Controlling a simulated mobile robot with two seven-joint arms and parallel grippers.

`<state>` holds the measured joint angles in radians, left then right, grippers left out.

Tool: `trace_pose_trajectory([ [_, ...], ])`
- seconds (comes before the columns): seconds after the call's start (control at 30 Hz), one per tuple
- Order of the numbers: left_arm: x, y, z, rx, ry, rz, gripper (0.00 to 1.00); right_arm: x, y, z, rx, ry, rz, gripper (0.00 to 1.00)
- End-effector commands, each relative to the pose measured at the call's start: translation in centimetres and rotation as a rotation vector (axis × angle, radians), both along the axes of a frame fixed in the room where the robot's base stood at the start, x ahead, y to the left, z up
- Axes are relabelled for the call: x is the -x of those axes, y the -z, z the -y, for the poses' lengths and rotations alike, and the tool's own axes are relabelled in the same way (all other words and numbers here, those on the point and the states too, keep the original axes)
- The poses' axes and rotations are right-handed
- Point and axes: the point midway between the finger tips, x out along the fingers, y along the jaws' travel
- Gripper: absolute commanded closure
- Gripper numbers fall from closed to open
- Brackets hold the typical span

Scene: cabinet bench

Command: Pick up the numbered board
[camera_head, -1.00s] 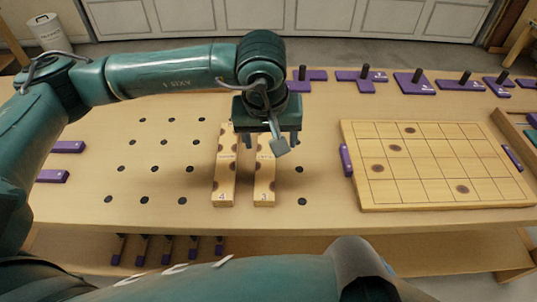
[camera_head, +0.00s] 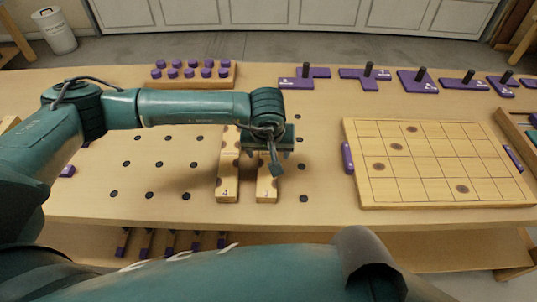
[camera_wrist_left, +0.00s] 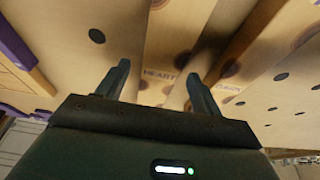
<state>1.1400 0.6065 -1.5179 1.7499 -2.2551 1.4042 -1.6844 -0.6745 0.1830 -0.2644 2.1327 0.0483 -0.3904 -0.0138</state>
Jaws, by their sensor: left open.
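Two narrow wooden boards lie side by side on the bench, pointing away from me: a left board (camera_head: 229,180) and a right board (camera_head: 266,188). Each has dark round spots and a small mark at its near end, too small to read now. My left gripper (camera_head: 272,152) is over their far part, pointing down, and hides some of the right board. In the left wrist view its two fingers (camera_wrist_left: 160,88) are apart, with a board surface bearing faint lettering (camera_wrist_left: 160,75) beyond and between them. Nothing is seen gripped. My right gripper is not in view.
A gridded wooden board (camera_head: 435,165) lies to the right, with a purple handle (camera_head: 347,158) at its left side. Purple pieces with black pegs (camera_head: 417,82) line the back. A block of purple knobs (camera_head: 194,76) stands back left. Black dots mark the bench top (camera_head: 110,215).

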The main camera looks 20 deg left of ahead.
Motion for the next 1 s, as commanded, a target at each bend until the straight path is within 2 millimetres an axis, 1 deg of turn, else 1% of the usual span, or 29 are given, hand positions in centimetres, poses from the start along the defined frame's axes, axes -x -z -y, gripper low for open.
trace_pose_trajectory([
  [0.1, -0.18, 0.73, -0.09, -0.001, 0.000, -0.001, 0.34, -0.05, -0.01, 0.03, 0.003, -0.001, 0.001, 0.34],
  [0.3, -0.20, 0.77, -0.07, 0.000, 0.001, 0.000, 0.34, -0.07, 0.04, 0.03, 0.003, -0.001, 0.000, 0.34],
  [0.9, -0.21, 0.71, -0.07, 0.000, 0.000, 0.000, 0.83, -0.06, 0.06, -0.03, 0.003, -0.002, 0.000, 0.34],
  [0.93, -0.21, 0.71, -0.07, 0.000, 0.000, 0.000, 0.85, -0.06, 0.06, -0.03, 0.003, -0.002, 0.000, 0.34],
  [1.0, -0.24, 0.66, -0.06, 0.001, 0.000, 0.001, 0.86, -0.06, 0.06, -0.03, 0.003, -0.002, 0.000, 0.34],
])
